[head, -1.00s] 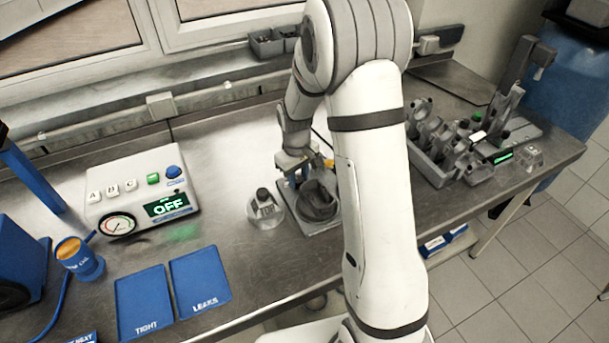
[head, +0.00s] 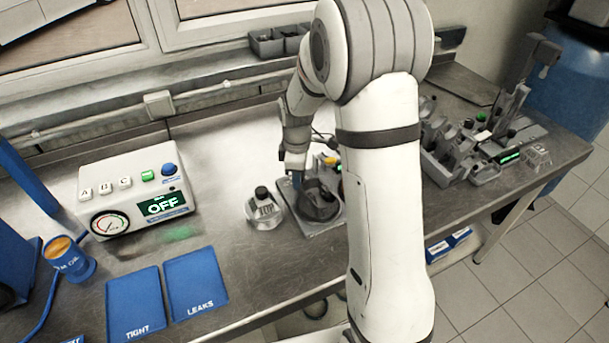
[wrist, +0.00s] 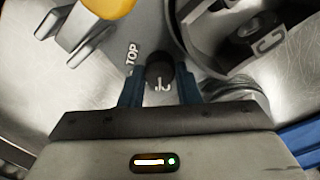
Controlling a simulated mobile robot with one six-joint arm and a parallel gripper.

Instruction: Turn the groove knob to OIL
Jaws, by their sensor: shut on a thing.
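The black groove knob (wrist: 160,70) with a white mark on its face sits between the two blue fingers of my gripper (wrist: 159,88) in the wrist view. My gripper is shut on it. The word TOP (wrist: 131,55) is printed on the plate just left of the knob; I cannot see the word OIL or read the knob's setting. In the head view my gripper (head: 297,180) points down at the left back of a grey fixture plate (head: 325,231), and the knob is hidden there.
A dark ring-shaped holder (head: 320,205) stands on the plate, close right of my gripper. A clear-sided piece with a black cap (head: 264,210) stands left of it. A tester box (head: 135,187) reading OFF and blue trays (head: 195,283) lie further left. A rack (head: 450,150) stands right.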

